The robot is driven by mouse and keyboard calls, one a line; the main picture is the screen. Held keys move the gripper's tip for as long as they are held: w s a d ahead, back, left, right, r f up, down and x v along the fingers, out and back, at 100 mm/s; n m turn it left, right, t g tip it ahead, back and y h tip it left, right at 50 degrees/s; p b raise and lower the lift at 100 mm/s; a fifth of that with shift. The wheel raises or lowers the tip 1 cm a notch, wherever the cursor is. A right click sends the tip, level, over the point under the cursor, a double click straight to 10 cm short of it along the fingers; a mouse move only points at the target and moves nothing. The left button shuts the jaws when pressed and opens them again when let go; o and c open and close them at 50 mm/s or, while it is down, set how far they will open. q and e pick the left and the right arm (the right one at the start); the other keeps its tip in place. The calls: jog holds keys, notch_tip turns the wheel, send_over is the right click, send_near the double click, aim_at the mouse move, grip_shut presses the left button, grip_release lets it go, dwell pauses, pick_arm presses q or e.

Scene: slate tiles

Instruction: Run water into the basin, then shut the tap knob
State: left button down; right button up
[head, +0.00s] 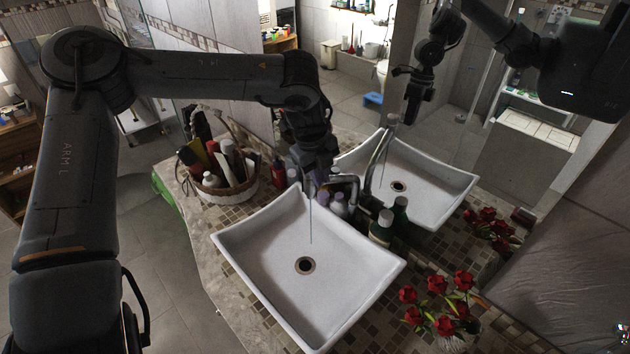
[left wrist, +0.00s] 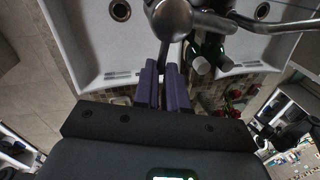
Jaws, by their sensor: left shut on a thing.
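The white rectangular basin (head: 262,240) sits on the mosaic counter with a round drain in its middle. A thin stream of water (head: 310,222) falls into it from the tap. The chrome tap (head: 349,180) stands at the basin's back edge, partly hidden by my left gripper (head: 320,188). In the left wrist view, the purple fingers of my left gripper (left wrist: 166,88) are closed on the tap knob (left wrist: 172,20), a rounded metal piece with a short stem. The exact contact is partly hidden. My right gripper is not in view.
A basket (head: 239,188) of toiletries stands left of the basin. Bottles (head: 382,228) stand at its right back. Red roses (head: 437,284) are at the front right. The mirror behind reflects the basin (head: 440,190) and my arm.

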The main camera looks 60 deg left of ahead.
pick_arm(q)
jog(key=shift+w+n+b, duration=0.4)
jog(key=shift+w+n, duration=0.05)
jog(key=shift+n, duration=0.55)
jog(key=c, duration=1.2)
grip_release()
jog(key=shift+r, duration=0.1)
jog(key=r, duration=0.3)
jog(key=s+r, duration=0.1)
jog(key=r, duration=0.3)
jog(key=s+r, duration=0.1)
jog(key=r, duration=0.2)
jog(key=shift+d+r, duration=0.2)
jog(key=shift+r, duration=0.05)
